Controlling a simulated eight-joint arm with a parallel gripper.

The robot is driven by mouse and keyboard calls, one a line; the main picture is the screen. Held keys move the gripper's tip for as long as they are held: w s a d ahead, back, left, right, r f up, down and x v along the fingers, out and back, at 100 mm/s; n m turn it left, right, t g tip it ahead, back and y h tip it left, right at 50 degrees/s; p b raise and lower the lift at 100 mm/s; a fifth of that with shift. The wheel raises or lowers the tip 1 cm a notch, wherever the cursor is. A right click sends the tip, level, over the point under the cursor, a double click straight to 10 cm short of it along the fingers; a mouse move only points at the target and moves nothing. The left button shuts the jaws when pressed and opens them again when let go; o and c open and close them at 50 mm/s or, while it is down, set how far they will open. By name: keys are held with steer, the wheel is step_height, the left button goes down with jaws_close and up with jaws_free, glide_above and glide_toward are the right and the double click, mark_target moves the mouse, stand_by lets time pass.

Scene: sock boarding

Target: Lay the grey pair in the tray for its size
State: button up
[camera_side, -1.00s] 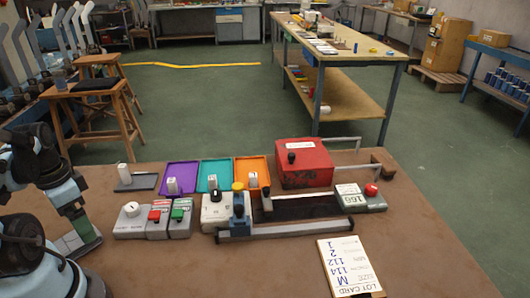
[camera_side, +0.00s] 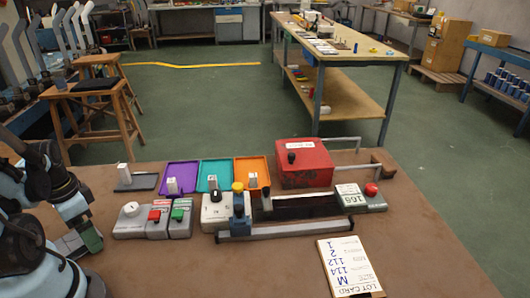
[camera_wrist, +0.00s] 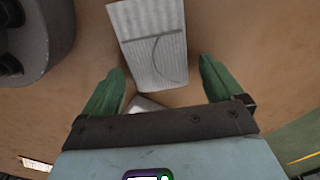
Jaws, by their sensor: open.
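A pale grey ribbed cloth piece (camera_wrist: 150,42), which looks like the grey pair, lies on the brown table in the wrist view. It is ahead of and partly between the fingers of my gripper (camera_wrist: 160,85), which is open with its green fingers apart. A smaller pale corner (camera_wrist: 145,103) shows near the palm; I cannot tell what it belongs to. In the side view my gripper (camera_side: 85,240) is low over the table at left, and the cloth there is hidden. A purple tray (camera_side: 181,188), a teal tray (camera_side: 228,164) and an orange tray (camera_side: 262,165) stand in a row, each with a small pale upright piece.
In front of the trays stand grey boxes with a red button (camera_side: 154,215) and a green button (camera_side: 178,214). A red box (camera_side: 303,168) and a metal bar fixture (camera_side: 290,230) are right. A lot card (camera_side: 348,265) lies front right. The front middle is clear.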

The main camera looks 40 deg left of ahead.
steer(key=c, duration=1.3)
steer(key=shift+o, duration=0.2)
steer(key=shift+r, duration=0.2)
